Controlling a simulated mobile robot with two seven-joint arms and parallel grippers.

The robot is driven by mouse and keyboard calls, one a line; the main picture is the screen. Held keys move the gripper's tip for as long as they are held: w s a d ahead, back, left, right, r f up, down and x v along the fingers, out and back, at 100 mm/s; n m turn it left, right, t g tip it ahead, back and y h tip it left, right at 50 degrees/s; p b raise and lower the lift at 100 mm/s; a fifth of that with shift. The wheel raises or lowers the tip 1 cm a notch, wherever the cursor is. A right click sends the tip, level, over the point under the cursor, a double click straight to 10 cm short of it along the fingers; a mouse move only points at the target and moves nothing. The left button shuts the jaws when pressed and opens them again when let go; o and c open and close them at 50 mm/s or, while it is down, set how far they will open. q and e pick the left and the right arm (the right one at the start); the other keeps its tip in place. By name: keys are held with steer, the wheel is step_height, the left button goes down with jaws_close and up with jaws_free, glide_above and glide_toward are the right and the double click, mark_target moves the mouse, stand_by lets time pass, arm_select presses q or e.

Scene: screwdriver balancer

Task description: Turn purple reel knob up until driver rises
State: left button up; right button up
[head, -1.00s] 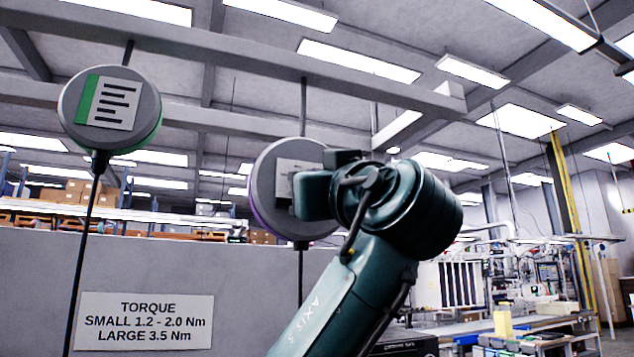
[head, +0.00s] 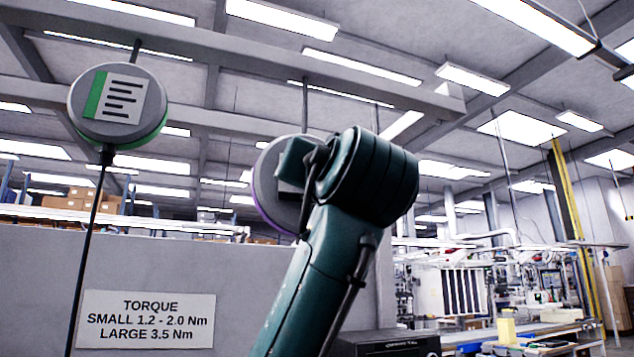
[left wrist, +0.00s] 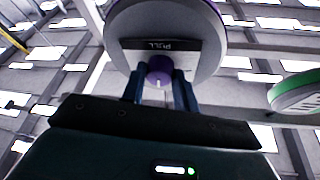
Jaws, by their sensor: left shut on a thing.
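The purple-rimmed reel (head: 268,190) hangs from the overhead beam in the head view, largely hidden behind my left wrist and gripper (head: 300,165). In the left wrist view the same grey reel (left wrist: 150,22) shows its purple edge and a dark label strip. Its purple knob (left wrist: 159,69) sits between the two fingers of my left gripper (left wrist: 160,84), which are shut on it, one finger on each side. The driver and the lower end of the reel's cable are not visible. My right gripper is not in view.
A green-rimmed reel (head: 118,105) with a card hangs at the left on its own rod; it also shows in the left wrist view (left wrist: 297,92). A torque sign (head: 147,319) is on the grey wall. Shelves, benches and equipment stand farther back.

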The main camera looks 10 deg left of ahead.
arm_select(q)
steer(key=shift+s+r+m+h, duration=0.1)
steer(key=shift+m+h, duration=0.8)
steer(key=shift+m, duration=1.2)
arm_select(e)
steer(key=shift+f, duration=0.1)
arm_select(q)
steer(key=o, duration=1)
steer(key=shift+c, duration=0.2)
steer(key=b+v, duration=0.3)
steer(key=v, duration=1)
steer(key=shift+b, duration=0.3)
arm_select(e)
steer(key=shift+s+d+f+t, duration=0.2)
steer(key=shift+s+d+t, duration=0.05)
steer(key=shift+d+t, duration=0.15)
